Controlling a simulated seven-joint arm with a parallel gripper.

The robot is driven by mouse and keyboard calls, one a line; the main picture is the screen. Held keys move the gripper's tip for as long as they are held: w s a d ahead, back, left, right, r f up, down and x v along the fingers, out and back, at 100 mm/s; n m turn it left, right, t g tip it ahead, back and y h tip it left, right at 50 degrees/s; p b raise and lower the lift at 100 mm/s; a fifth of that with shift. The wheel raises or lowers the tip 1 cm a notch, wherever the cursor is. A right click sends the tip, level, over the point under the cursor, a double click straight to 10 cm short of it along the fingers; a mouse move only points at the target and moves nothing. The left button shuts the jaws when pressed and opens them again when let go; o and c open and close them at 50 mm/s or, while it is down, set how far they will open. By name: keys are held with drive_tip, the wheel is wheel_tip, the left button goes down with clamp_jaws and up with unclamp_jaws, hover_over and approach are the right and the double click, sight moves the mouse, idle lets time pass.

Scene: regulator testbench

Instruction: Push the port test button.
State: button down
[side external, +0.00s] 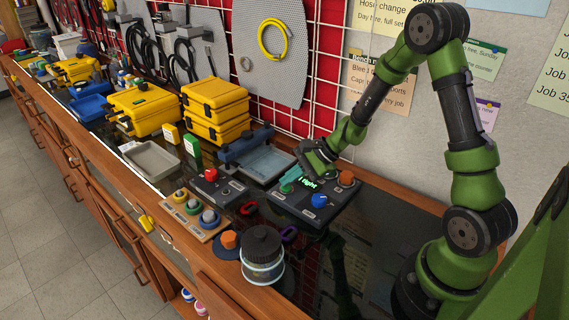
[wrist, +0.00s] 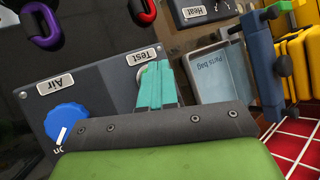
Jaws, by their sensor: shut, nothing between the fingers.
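The dark test panel (side external: 296,208) lies on the bench below my gripper. In the wrist view its "Test" label (wrist: 138,54) is readable, and a pale grey rim (wrist: 142,72) just below the label shows beside my fingertips. This looks like the port test button, mostly hidden behind the fingers. My gripper (side external: 286,187) is shut and empty, with its teal fingertips over the panel's left part; they also show in the wrist view (wrist: 157,75). Whether they touch the button I cannot tell.
The panel also carries a blue knob (side external: 319,200), labelled "Air" in the wrist view, and an orange knob (side external: 346,177). A box with a red button (side external: 211,174) stands to the left. A blue-grey parts bag tray (side external: 268,164) lies behind. A dark-lidded jar (side external: 262,255) stands in front.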

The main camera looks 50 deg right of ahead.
sight(296, 196)
drive_tip(key=shift+r, duration=0.75)
drive_tip(key=shift+r, duration=2.5)
drive_tip(key=shift+s, duration=0.1)
drive_tip(key=s+a+r+n+h, duration=0.2)
drive_tip(key=s+a+r+n, duration=0.1)
drive_tip(key=s+r+n, duration=0.4)
drive_tip(key=s+a+r+n+h, duration=0.2)
drive_tip(key=s+a+r+n, duration=0.2)
drive_tip(key=s+r+n, duration=0.3)
drive_tip(key=s, duration=0.4)
drive_tip(key=shift+s+r+n, duration=0.15)
drive_tip(key=shift+r+n, duration=0.1)
drive_tip(key=shift+n, duration=0.05)
